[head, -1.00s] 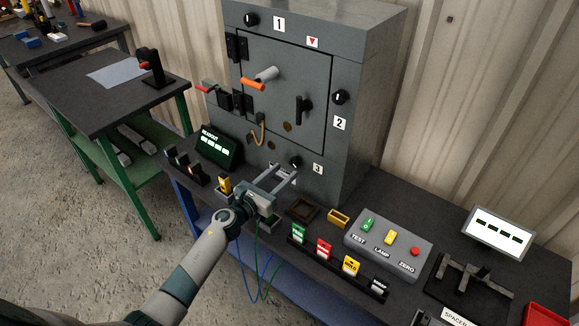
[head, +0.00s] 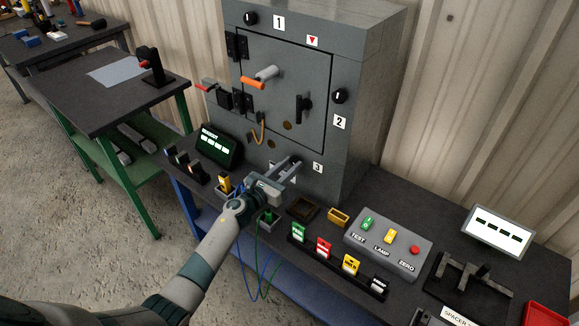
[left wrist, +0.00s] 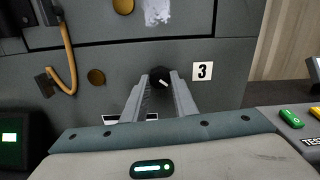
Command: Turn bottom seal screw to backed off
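The bottom seal screw (left wrist: 160,77) is a small round black knob with a pale mark on its face. It sits on the grey enclosure front beside the label 3 (left wrist: 202,71). My left gripper (left wrist: 161,80) is open in front of it, with one finger on each side of the knob in the left wrist view. Small gaps seem to show between fingers and knob; contact cannot be told. In the head view my left gripper (head: 290,163) reaches the enclosure's lower front just left of the label 3, and its fingers hide the knob. My right gripper is not in view.
The grey enclosure (head: 350,150) stands on the dark bench. A lit readout (head: 216,146) is left of the arm. A button box (head: 388,243) and several coloured tags are to the right. An orange cable loop (left wrist: 68,60) hangs at upper left.

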